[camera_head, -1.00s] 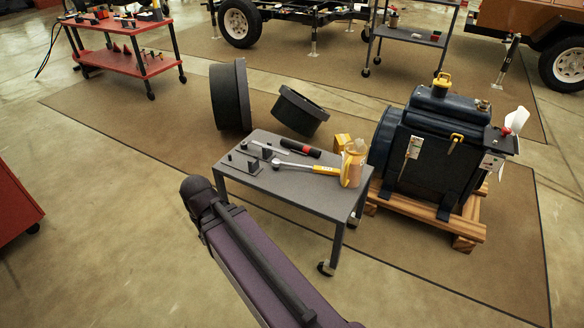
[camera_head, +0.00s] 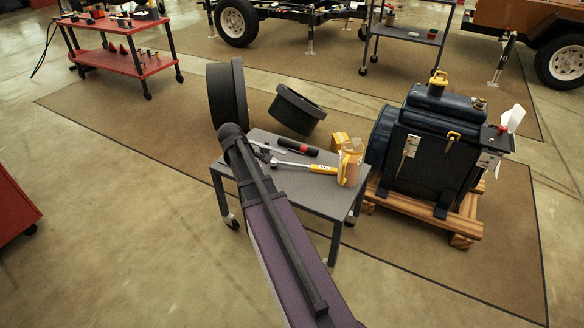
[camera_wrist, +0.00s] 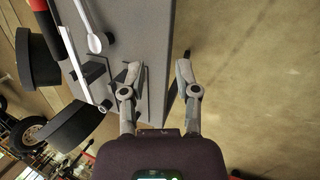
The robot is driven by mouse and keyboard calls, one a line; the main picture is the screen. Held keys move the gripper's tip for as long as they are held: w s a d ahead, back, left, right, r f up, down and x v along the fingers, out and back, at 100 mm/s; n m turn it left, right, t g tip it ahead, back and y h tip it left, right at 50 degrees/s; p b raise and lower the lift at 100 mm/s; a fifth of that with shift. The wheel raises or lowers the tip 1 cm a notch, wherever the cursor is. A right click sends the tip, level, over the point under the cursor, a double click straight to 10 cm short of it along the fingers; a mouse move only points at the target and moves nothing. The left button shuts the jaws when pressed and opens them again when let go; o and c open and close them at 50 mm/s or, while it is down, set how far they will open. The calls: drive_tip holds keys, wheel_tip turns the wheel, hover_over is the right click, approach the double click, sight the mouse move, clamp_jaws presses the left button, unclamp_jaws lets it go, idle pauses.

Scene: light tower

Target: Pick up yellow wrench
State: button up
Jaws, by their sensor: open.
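The yellow wrench (camera_head: 322,169) lies on the small grey table (camera_head: 318,199) in the head view, its yellow handle pointing right and its silver head to the left. In the wrist view the silver head of the wrench (camera_wrist: 95,42) shows at the upper left; its handle is out of frame. My gripper (camera_wrist: 158,70) is open and empty. It lies near the table's edge, with the left finger over the tabletop and the right finger over the floor side. The wrench head is left of both fingers, apart from them. My arm hides the table's left part in the head view.
Black brackets (camera_wrist: 96,72) stand on the table between the wrench and my gripper. A long silver tool (camera_wrist: 74,52) and a red-and-black tool (camera_head: 300,148) lie beyond the wrench. A blue engine (camera_head: 430,150) sits on a pallet at right.

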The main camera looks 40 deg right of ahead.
drive_tip(key=n+h, duration=0.2)
approach(292, 164)
drive_tip(key=v, duration=0.3)
drive_tip(key=shift+w+g, duration=0.1)
drive_tip(key=shift+g, duration=0.2)
drive_tip(key=b+x, duration=0.6)
drive_tip(key=x, duration=0.1)
drive_tip(key=shift+a, duration=0.1)
drive_tip(key=shift+b+x, duration=0.6)
drive_tip(key=shift+x, duration=0.2)
drive_tip(key=shift+b+x, duration=2.2)
drive_tip(key=shift+x, duration=0.4)
drive_tip(key=shift+w, duration=0.15)
